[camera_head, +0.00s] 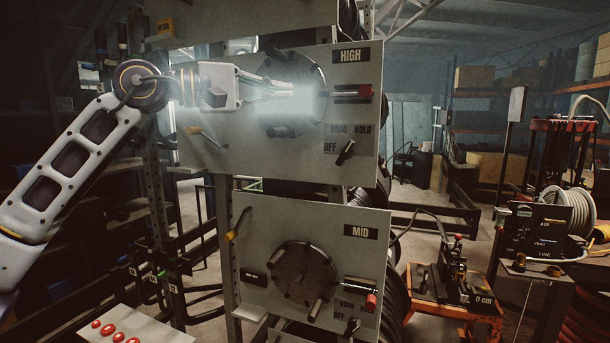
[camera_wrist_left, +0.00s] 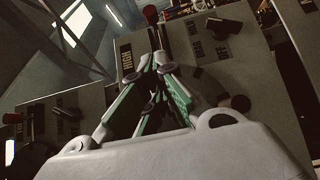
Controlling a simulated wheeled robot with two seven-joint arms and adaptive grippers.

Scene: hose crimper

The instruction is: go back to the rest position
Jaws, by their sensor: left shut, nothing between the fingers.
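My left gripper (camera_head: 305,92) is in front of the upper panel (camera_head: 225,150), which is marked HIGH, close to its round dark disc (camera_head: 292,68). A bright glow covers the fingertips, so I cannot tell whether they touch the disc. In the left wrist view the left gripper (camera_wrist_left: 155,62) has its green-lined fingers together at the tips with nothing between them. The panel's red-tipped lever (camera_head: 352,92) is just right of the fingertips. A black DRAG/HOLD/OFF knob (camera_head: 345,152) sits below it. My right gripper is not in view.
The MID panel (camera_head: 255,215) with its own crank disc (camera_head: 305,280) is below. An orange stand (camera_head: 440,308) holds a black machine (camera_head: 456,280) at right. A hose coil (camera_head: 570,212) stands farther right. A panel with red buttons (camera_head: 118,335) is at lower left.

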